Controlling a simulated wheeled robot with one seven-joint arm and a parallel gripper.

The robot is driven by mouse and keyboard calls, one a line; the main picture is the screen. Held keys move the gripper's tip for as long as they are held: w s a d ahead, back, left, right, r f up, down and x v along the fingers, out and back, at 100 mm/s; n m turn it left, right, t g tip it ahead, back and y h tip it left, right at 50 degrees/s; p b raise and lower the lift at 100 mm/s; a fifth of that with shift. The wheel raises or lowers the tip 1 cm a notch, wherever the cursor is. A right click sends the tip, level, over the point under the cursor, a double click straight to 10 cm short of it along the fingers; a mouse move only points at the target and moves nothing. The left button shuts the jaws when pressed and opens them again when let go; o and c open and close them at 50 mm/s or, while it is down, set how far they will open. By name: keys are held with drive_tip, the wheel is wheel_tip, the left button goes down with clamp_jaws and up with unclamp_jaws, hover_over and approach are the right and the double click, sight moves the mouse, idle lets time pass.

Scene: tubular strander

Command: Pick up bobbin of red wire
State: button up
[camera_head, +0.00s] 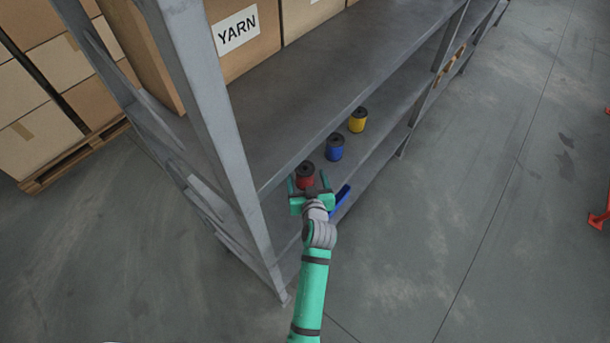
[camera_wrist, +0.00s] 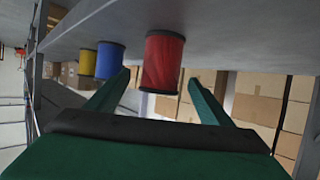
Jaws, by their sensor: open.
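The bobbin of red wire (camera_head: 306,173) stands on the middle shelf of the grey rack in the head view, near the shelf's front edge. It also shows in the wrist view (camera_wrist: 162,62), with dark flanges. My gripper (camera_head: 309,182) is open, with its green fingers spread to either side of the red bobbin. In the wrist view the red bobbin lies between the two fingers of my gripper (camera_wrist: 160,90), ahead of the palm.
A blue bobbin (camera_head: 335,147) and a yellow bobbin (camera_head: 358,120) stand in a row beyond the red one. The upper shelf (camera_head: 335,75) overhangs, and a rack post (camera_head: 215,120) stands at the left. Open floor (camera_head: 490,220) lies to the right.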

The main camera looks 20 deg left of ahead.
sight(304, 165)
drive_tip(key=shift+x, duration=3.75)
drive_tip(key=shift+r, duration=0.1)
drive_tip(key=c, duration=1.2)
drive_tip(key=shift+c, duration=0.9)
drive_tip(key=shift+r, duration=0.15)
